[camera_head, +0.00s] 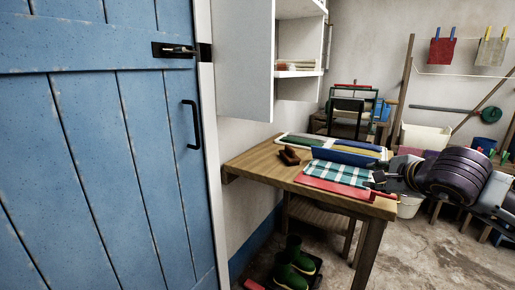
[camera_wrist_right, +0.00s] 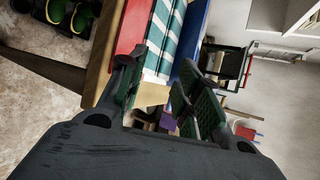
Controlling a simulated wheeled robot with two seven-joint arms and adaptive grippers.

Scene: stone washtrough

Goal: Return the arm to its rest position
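My right arm reaches in from the right in the head view. Its gripper (camera_head: 376,183) is by the right end of the wooden table (camera_head: 262,166), close to the red and checked cloths. In the right wrist view the gripper (camera_wrist_right: 158,82) has its two green-padded fingers spread apart, with nothing held between them. The table edge and cloths show beyond the fingers. My left gripper is not in view.
On the table lie a teal checked cloth (camera_head: 338,172), a red cloth (camera_head: 335,188), a blue-sided tray (camera_head: 345,156) and a brown brush (camera_head: 290,156). Green boots (camera_head: 294,262) stand below. A blue door (camera_head: 100,150) fills the left. The floor (camera_head: 435,250) at right is partly clear.

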